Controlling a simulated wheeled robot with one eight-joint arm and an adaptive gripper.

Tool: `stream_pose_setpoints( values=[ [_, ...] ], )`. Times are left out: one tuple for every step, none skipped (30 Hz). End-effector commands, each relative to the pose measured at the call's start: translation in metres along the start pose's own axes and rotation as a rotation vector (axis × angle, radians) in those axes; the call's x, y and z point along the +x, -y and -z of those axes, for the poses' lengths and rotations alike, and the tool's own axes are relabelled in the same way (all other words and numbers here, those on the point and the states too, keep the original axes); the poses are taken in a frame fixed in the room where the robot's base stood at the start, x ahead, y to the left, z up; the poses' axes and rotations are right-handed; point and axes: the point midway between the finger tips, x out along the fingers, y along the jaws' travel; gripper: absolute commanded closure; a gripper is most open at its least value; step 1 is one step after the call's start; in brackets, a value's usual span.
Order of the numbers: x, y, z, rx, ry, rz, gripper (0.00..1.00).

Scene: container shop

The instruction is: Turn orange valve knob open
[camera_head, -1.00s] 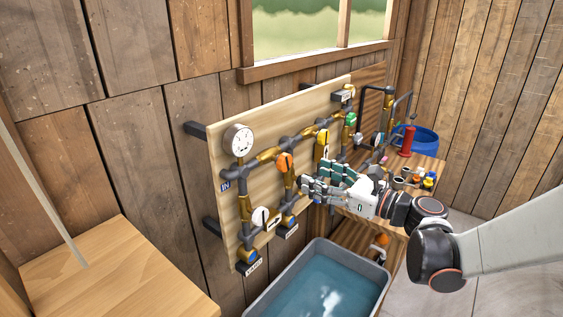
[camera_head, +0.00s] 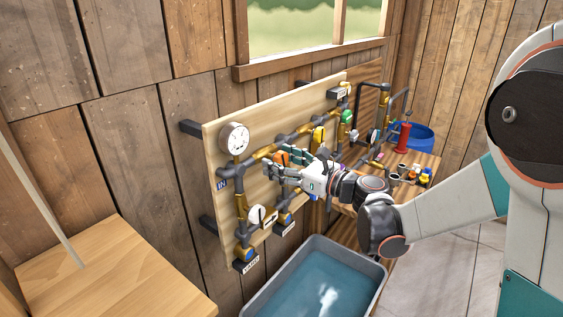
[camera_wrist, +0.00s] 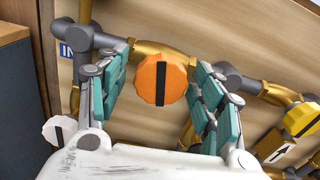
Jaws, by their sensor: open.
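The orange valve knob (camera_wrist: 153,80) is a many-sided disc with a dark stripe across it, nearly upright in the wrist view. It sits on the brass and grey piping of the board. My gripper (camera_wrist: 160,90) is open, with its teal-padded fingers left and right of the knob in that view. I see no clear contact between the fingers and the knob. In the head view my gripper (camera_head: 283,167) is at the board and partly covers the orange knob (camera_head: 281,157).
A yellow knob (camera_wrist: 301,119) is right of the orange one, and a white knob (camera_wrist: 60,130) is lower left. A pressure gauge (camera_head: 234,138) is at the board's upper left. A water-filled grey tub (camera_head: 262,297) stands below. A side table (camera_head: 425,161) holds small items.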

Motion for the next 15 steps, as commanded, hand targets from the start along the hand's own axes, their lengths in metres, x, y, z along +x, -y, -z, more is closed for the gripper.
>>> stream_pose_setpoints(
  values=[
    [-0.0001, 0.0000, 0.0000, 0.000, 0.000, 0.000, 0.46],
    [-0.0002, 0.0000, 0.0000, 0.000, 0.000, 0.000, 0.53],
    [-0.0002, 0.0001, 0.0000, 0.000, 0.000, 0.000, 0.62],
    [-0.0002, 0.0000, 0.0000, 0.000, 0.000, 0.000, 0.69],
    [-0.0002, 0.0001, 0.0000, 0.000, 0.000, 0.000, 0.75],
    [-0.0002, 0.0000, 0.0000, 0.000, 0.000, 0.000, 0.84],
    [-0.0003, 0.0001, 0.0000, 0.000, 0.000, 0.000, 0.84],
    [-0.0003, 0.0001, 0.0000, 0.000, 0.000, 0.000, 0.84],
    [-0.0003, 0.0000, 0.0000, 0.000, 0.000, 0.000, 0.84],
    [-0.0003, 0.0001, 0.0000, 0.000, 0.000, 0.000, 0.84],
    [-0.0003, 0.0001, 0.0000, -0.001, 0.000, 0.000, 0.84],
    [-0.0003, 0.0000, 0.0000, -0.003, 0.000, 0.000, 0.84],
    [-0.0003, 0.0001, 0.0001, -0.005, 0.000, 0.000, 0.84],
    [-0.0003, 0.0001, 0.0001, -0.008, 0.000, 0.000, 0.84],
    [-0.0003, 0.0001, 0.0003, -0.014, 0.000, 0.000, 0.84]
  ],
)
